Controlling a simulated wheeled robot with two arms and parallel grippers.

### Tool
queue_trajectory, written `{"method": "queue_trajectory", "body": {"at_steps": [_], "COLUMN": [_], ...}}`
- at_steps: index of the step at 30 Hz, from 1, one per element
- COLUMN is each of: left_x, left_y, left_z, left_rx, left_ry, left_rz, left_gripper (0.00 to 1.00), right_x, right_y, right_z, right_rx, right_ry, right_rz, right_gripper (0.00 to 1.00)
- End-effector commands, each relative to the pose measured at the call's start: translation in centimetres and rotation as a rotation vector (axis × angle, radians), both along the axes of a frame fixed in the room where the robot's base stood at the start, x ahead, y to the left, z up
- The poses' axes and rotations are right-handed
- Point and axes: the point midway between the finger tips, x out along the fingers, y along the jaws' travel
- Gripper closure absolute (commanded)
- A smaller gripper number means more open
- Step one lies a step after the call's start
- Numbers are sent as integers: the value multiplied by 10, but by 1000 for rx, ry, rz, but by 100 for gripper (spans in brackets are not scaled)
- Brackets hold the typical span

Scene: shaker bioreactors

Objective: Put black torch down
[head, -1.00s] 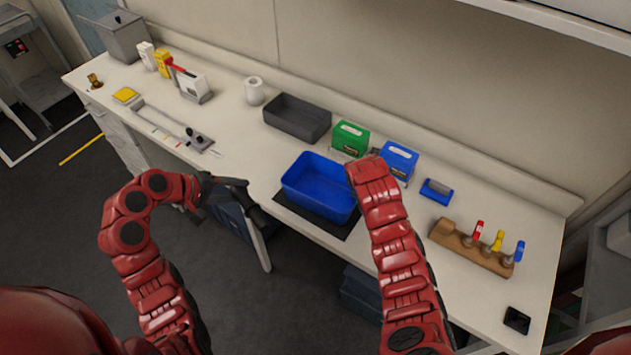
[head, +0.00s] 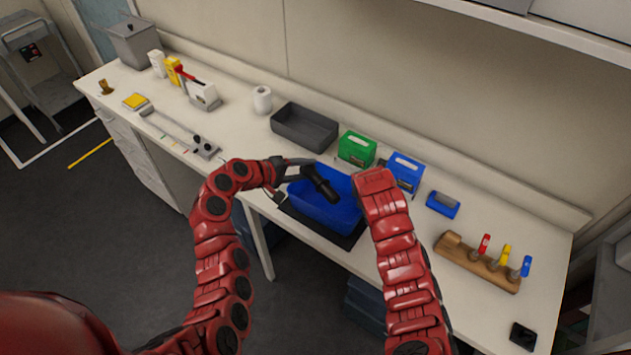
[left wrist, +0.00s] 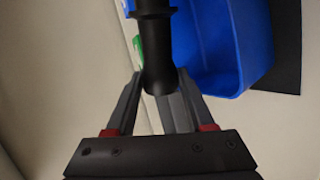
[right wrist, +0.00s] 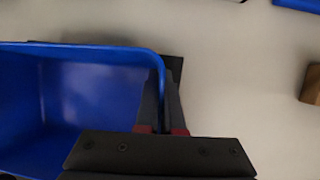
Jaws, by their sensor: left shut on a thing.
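The black torch (head: 322,186) is held by my left gripper (head: 297,168), over the blue bin (head: 318,213) in the head view. The torch also shows between the fingers of my left gripper (left wrist: 160,78) in the left wrist view (left wrist: 156,45). The torch looks tilted, and its height above the bin floor is hard to tell. In the right wrist view, the close-set fingers of my right gripper (right wrist: 163,105) are at the corner of the blue bin (right wrist: 100,55). Whether they pinch its wall is unclear. My right wrist hides this gripper in the head view.
The bin stands on a dark mat (head: 342,238) at the bench's front edge. Behind are a grey bin (head: 304,127), a green box (head: 356,149) and a blue box (head: 405,171). A wooden rack (head: 478,264) with coloured-handled tools stands right. Bare bench lies between.

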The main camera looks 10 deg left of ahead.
Motion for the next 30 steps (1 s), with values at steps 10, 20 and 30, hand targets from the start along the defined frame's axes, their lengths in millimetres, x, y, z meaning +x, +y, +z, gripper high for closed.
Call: {"method": "queue_trajectory", "body": {"at_steps": [10,20,30], "left_x": [17,23,26], "left_y": [-18,-26,-30], "left_z": [-44,-54,-78], "left_rx": [-1,66,229], "left_ry": [1,46,202], "left_rz": [3,-5,1], "left_gripper": [100,100,100], "right_x": [0,0,0], "right_y": [0,0,0], "right_z": [0,0,0], "right_rx": [1,1,1], "right_ry": [0,0,0], "right_rz": [0,0,0], "right_gripper": [100,100,100]}}
